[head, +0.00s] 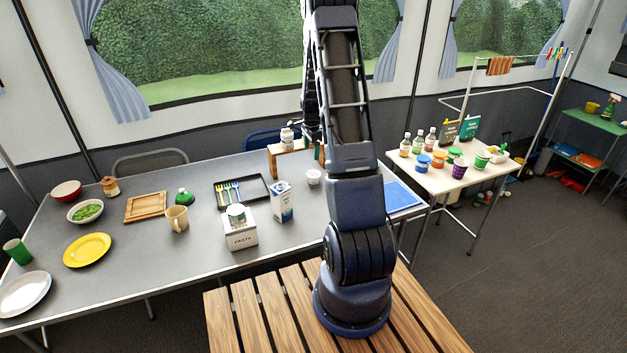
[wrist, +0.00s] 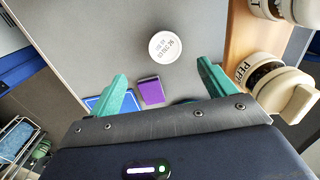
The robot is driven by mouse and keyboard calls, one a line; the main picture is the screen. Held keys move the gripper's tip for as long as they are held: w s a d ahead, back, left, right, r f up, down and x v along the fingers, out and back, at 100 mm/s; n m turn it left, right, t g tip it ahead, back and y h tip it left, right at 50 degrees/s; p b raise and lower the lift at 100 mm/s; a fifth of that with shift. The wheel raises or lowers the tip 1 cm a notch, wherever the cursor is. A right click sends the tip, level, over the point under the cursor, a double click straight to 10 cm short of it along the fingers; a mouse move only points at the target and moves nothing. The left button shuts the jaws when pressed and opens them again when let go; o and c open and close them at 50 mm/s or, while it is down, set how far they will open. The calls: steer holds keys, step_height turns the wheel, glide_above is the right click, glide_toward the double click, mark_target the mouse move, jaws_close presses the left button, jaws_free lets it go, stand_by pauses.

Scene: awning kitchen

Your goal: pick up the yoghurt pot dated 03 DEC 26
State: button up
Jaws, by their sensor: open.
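A white round pot with dark print on its lid (wrist: 165,46) stands on the grey table in the wrist view, just beyond my fingertips; the print is too small to read surely. A white pot also shows in the head view (head: 314,177), right of the milk carton. Another small pale pot (head: 236,211) stands on the white pasta box (head: 241,236); its date cannot be read. My gripper (wrist: 163,72) is open, its two green fingers apart with nothing held. In the head view my arm largely hides it.
A purple block (wrist: 151,90) shows between my fingers. A wooden stand (wrist: 240,42) with a pepper jar (wrist: 275,84) is close on the right. The carton (head: 282,201) and cutlery tray (head: 262,182) are nearby. A blue mat (head: 402,196) lies at the table's right end.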

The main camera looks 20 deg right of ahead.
steer(key=m, duration=0.1)
glide_above(313, 173)
steer(key=f, duration=0.5)
steer(key=shift+d+f, duration=0.3)
steer(key=shift+f, duration=0.05)
steer(key=shift+s+a+f, duration=0.1)
steer(key=shift+f, duration=2.65)
steer(key=shift+s+a+f, duration=0.1)
steer(key=shift+f, duration=2.6)
steer(key=shift+w, duration=0.1)
steer(key=c, duration=1)
steer(key=shift+o, duration=0.2)
